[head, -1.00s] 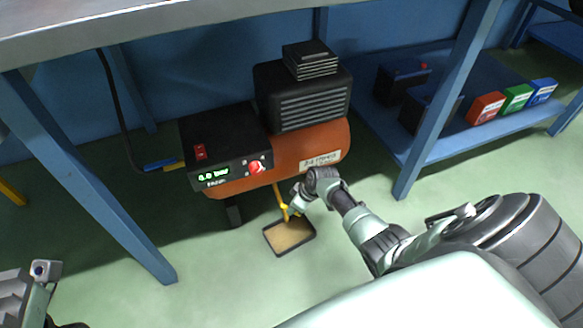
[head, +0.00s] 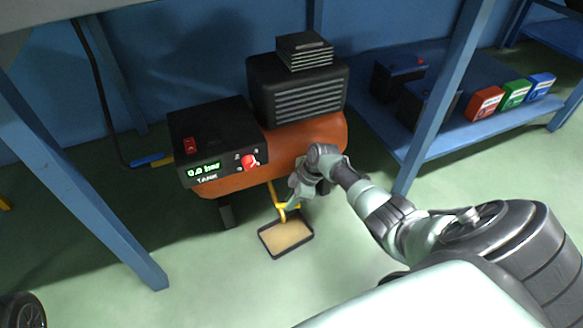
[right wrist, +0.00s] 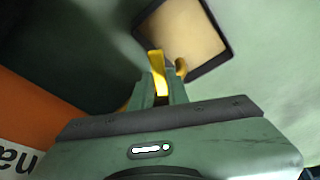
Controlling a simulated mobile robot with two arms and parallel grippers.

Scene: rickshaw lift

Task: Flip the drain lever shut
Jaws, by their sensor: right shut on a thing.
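The yellow drain lever (head: 281,212) hangs under the orange tank (head: 322,135) of the compressor, above a shallow tray (head: 286,238). My right gripper (head: 291,196) is at the lever, under the tank. In the right wrist view, the lever (right wrist: 157,66) comes out from between the two fingers (right wrist: 160,88), which are shut on it. A second yellow piece (right wrist: 181,67) shows beside the right finger. The gripper partly hides the lever and its valve. My left gripper is not in view.
The compressor's black control box (head: 218,140) reads 0.0 bar and has a red knob (head: 249,161). Blue bench legs (head: 100,200) stand left and right of the compressor. A low shelf (head: 425,150) with batteries and small boxes is at right.

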